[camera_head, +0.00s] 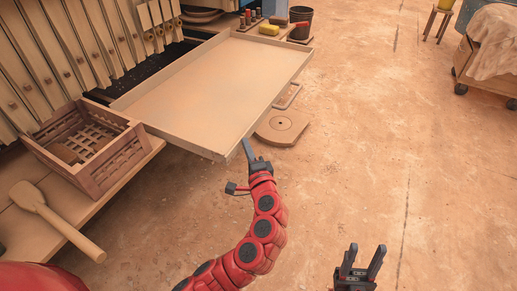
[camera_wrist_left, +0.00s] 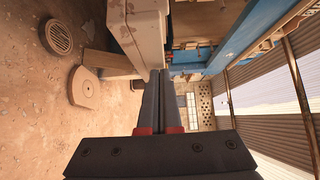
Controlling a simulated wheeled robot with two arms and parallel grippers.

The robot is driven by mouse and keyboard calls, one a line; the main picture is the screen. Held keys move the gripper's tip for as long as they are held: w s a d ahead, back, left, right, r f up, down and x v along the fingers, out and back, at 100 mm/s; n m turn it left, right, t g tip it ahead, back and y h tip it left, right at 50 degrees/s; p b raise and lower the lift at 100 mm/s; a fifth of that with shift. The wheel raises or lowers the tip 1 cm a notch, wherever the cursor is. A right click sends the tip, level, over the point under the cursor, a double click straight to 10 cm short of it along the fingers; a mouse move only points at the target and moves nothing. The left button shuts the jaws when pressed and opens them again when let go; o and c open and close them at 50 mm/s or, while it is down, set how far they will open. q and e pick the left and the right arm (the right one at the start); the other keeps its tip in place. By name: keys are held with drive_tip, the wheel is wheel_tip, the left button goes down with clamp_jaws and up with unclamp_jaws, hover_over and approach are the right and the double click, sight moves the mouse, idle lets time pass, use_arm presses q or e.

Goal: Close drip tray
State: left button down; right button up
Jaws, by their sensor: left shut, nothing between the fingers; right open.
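The drip tray (camera_head: 215,85) is a wide, shallow tan tray under the row of filter plates. It sticks out from the press towards the lower right, with a dark gap along its far left side. My left gripper (camera_head: 247,145) is shut and empty, with its fingers at the tray's near outer corner; I cannot tell whether they touch. In the left wrist view the shut fingers (camera_wrist_left: 158,80) point at a pale surface, probably the tray's edge. My right gripper (camera_head: 362,258) is open and empty above the floor at the bottom right, well away from the tray.
A wooden crate (camera_head: 98,165) and a wooden paddle (camera_head: 55,220) lie on a bench at the left. A dark bucket (camera_head: 300,22) and a yellow sponge (camera_head: 269,29) are at the back.

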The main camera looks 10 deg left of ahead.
sight(186, 128)
use_arm(q)
drive_tip(key=w+a, duration=0.2)
drive_tip(key=a, duration=0.5)
drive_tip(key=w+a+p, duration=0.1)
drive_tip(key=w+a, duration=0.1)
drive_tip(key=a, duration=0.5)
drive_tip(key=w+a+p, duration=0.1)
drive_tip(key=w+a, duration=0.2)
drive_tip(key=a, duration=0.5)
drive_tip(key=shift+d, duration=0.15)
